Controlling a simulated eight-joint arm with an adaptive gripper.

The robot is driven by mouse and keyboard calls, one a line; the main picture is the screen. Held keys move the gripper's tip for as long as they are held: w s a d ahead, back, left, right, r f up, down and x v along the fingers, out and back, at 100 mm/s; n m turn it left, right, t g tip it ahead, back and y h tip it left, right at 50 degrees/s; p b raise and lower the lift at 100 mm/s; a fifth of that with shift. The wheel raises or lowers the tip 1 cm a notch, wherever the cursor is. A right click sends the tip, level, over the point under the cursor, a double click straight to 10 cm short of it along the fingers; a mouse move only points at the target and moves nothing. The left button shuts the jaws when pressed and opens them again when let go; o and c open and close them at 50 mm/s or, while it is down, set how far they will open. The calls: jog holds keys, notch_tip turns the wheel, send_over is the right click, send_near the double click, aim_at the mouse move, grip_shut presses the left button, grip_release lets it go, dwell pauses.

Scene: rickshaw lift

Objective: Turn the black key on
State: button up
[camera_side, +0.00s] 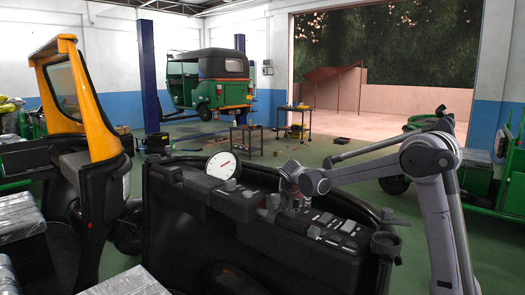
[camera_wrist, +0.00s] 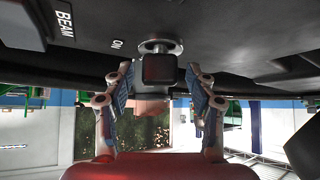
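The black key (camera_wrist: 160,69) shows in the wrist view as a dark square-ended knob on a round silver base, below the dashboard panel, with the picture upside down. My gripper (camera_wrist: 159,72) is open, with one fingertip on each side of the key and a visible gap on both sides. In the side view my gripper (camera_side: 291,184) is at the dashboard (camera_side: 262,222), near its middle. The key cannot be made out there.
The labels "ON" (camera_wrist: 117,43) and "BEAM" (camera_wrist: 64,20) are on the panel near the key. A white round gauge (camera_side: 221,165) stands left of my gripper. Several switches (camera_side: 330,229) lie to its right. A yellow-framed vehicle (camera_side: 92,105) stands at the left.

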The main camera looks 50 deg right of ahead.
jog(key=v, duration=1.2)
jog(key=shift+a, duration=0.1)
jog(key=s+a+y, duration=0.1)
jog(key=a, duration=0.1)
jog(key=a+r+t+y, duration=0.1)
jog(key=a, duration=0.2)
jog(key=s+a+r+t+y, duration=0.1)
jog(key=a, duration=0.2)
jog(key=shift+s+r+m, duration=0.25)
jog(key=shift+s+m, duration=0.05)
jog(key=shift+m, duration=0.1)
jog(key=shift+n+t+y, duration=0.5)
jog(key=shift+t+y, duration=0.2)
jog(key=shift+y, duration=0.2)
jog(key=a, duration=0.1)
jog(key=s+a, duration=0.1)
jog(key=a, duration=0.1)
jog(key=s+a, duration=0.1)
jog(key=shift+s+a+f, duration=0.1)
jog(key=shift+s+a, duration=0.05)
jog(key=shift+s, duration=0.1)
jog(key=s+a+f+n+y, duration=0.3)
jog(key=s+a+f+n, duration=0.6)
jog(key=s+f+n, duration=0.3)
jog(key=shift+s+a+f+g, duration=0.4)
jog(key=shift+s+f, duration=0.1)
jog(key=shift+f, duration=0.45)
